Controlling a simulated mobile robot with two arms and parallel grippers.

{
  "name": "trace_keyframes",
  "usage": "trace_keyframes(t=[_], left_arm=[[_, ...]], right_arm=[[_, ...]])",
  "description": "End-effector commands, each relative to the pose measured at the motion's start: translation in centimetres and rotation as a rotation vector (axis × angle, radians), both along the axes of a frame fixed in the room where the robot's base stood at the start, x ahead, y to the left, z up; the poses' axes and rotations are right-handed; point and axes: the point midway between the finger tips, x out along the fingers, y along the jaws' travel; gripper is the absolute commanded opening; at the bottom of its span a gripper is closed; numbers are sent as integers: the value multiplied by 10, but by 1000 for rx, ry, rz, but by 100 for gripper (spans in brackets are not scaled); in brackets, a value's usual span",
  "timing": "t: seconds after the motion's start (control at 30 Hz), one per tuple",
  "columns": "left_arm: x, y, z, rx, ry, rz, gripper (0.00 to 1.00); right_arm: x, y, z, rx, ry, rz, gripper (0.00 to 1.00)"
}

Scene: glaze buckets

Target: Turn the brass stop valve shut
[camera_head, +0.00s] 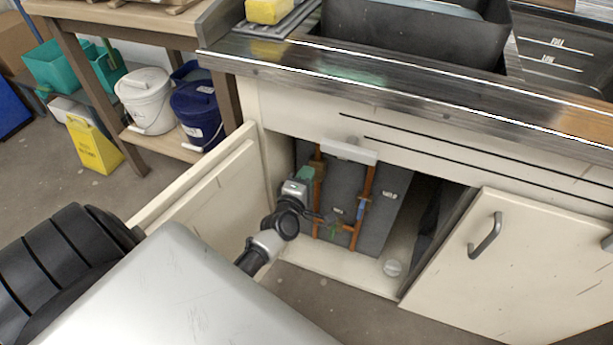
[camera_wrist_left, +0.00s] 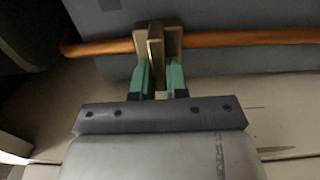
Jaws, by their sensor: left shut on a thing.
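The brass stop valve (camera_head: 318,162) sits on the left upright copper pipe inside the open cabinet under the sink. In the left wrist view the brass valve (camera_wrist_left: 155,38) shows close up, on a copper pipe that crosses the picture. My left gripper (camera_head: 308,173) reaches into the cabinet from the left. Its green fingers (camera_wrist_left: 161,75) are on either side of the valve's brass handle, shut on it. The fingers partly hide the handle, so its exact angle is hard to tell. My right gripper is not in view.
The left cabinet door (camera_head: 205,195) stands open beside my arm; the right door (camera_head: 510,255) has a grey handle. A second copper pipe (camera_head: 367,185) with a blue part stands right of the valve. A round white thing (camera_head: 392,267) lies on the cabinet floor.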

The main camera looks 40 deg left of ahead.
Motion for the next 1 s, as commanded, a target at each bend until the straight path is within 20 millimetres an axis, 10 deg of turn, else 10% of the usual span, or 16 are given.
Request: trace_keyframes(t=[0.33,0.53,1.0], left_arm=[[-1,0,-1,-10,1,0,0],[0,0,-1,-8,0,0,39],[-24,-6,0,-6,3,-1,39]], right_arm=[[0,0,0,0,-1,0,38],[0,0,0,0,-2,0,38],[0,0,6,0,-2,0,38]])
